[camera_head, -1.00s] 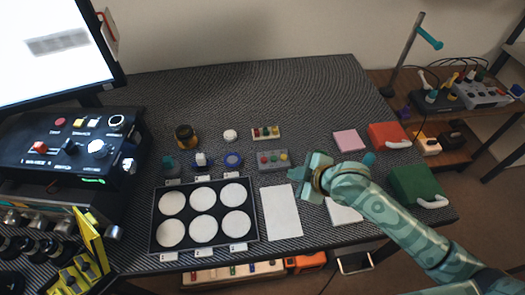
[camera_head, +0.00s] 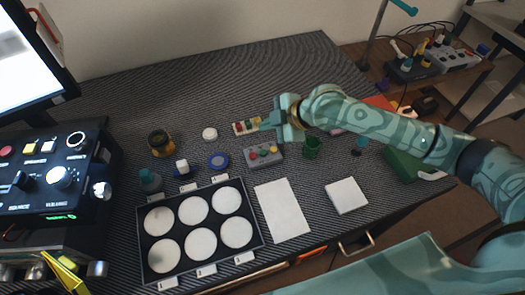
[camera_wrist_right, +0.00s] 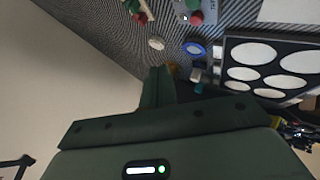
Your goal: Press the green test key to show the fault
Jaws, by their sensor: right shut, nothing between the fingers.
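A grey key box (camera_head: 263,156) with several coloured keys, red and green among them, lies near the middle of the table. A pale key strip (camera_head: 245,127) with coloured keys lies just behind it. I cannot tell which green key is the test key. My right gripper (camera_head: 268,123) is shut and empty, above the table by the right end of the pale strip, partly covering it. In the right wrist view the shut fingers (camera_wrist_right: 157,74) point towards the table, with the grey box (camera_wrist_right: 196,12) beyond and to the right. My left gripper is not in view.
A black tray (camera_head: 141,228) with several white discs is at the front left. A control console (camera_head: 45,165) and a screen are at the left.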

